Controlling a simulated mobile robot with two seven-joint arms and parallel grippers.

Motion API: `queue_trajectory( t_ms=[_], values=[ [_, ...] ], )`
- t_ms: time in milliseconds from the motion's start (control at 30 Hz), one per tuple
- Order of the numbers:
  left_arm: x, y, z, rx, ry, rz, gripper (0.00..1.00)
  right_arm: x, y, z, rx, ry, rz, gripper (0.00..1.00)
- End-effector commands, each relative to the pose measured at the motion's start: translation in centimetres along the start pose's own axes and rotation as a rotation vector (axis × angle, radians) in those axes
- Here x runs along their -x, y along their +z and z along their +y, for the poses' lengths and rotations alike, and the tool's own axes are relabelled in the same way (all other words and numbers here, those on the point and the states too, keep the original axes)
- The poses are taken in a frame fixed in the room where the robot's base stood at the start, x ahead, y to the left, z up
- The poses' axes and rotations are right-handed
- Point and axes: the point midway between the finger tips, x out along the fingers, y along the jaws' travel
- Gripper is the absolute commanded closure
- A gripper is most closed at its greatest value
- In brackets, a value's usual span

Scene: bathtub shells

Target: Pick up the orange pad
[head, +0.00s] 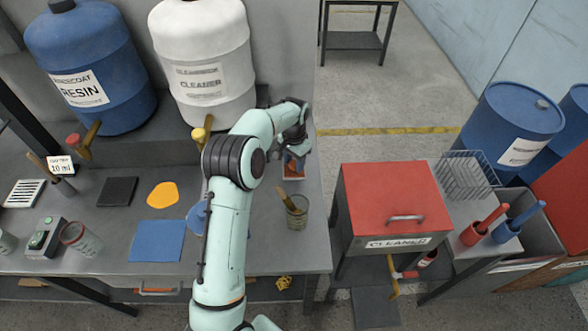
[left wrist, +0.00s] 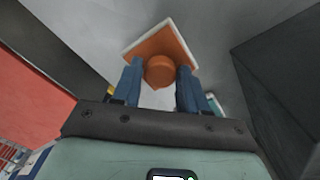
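The orange pad (head: 293,168) is a square block with a pale underside and a round orange knob. It is near the right end of the grey bench, partly hidden by my left gripper (head: 297,152). In the left wrist view, the pad (left wrist: 171,45) is beyond the fingertips. The blue fingers of my left gripper (left wrist: 160,72) lie on both sides of the knob with no clear gap, so they look shut on it. I cannot tell whether the pad touches the bench. My right gripper is not in view.
A glass cup with a brush (head: 297,213) stands in front of the pad. A white cleaner drum (head: 205,60) and a blue resin drum (head: 90,65) stand behind. A flat orange patch (head: 163,196) and blue cloth (head: 157,241) lie left. A red cleaner cabinet (head: 390,200) stands right.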

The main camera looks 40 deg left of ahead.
Motion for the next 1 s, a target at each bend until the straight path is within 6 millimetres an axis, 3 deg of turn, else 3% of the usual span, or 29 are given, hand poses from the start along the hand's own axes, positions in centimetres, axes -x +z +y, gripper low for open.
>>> queue_trajectory(
  t_ms=[33,100,367,533,667,1000],
  values=[
    [0.0,0.0,0.0,0.000,0.000,0.000,0.74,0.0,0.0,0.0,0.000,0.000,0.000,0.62],
    [0.0,0.0,0.0,0.000,0.000,0.000,0.96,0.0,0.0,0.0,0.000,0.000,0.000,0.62],
    [0.1,0.0,0.0,0.000,0.000,0.000,0.96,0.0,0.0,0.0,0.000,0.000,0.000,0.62],
    [1.5,-0.1,0.0,0.000,-0.001,0.003,0.96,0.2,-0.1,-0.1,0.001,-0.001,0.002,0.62],
    [4.3,-0.2,-0.1,0.000,-0.002,0.006,0.96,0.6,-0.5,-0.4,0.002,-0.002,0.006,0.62],
    [14.3,-0.3,-0.1,0.000,-0.002,0.010,0.96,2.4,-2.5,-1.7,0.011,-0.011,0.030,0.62]
  ],
)
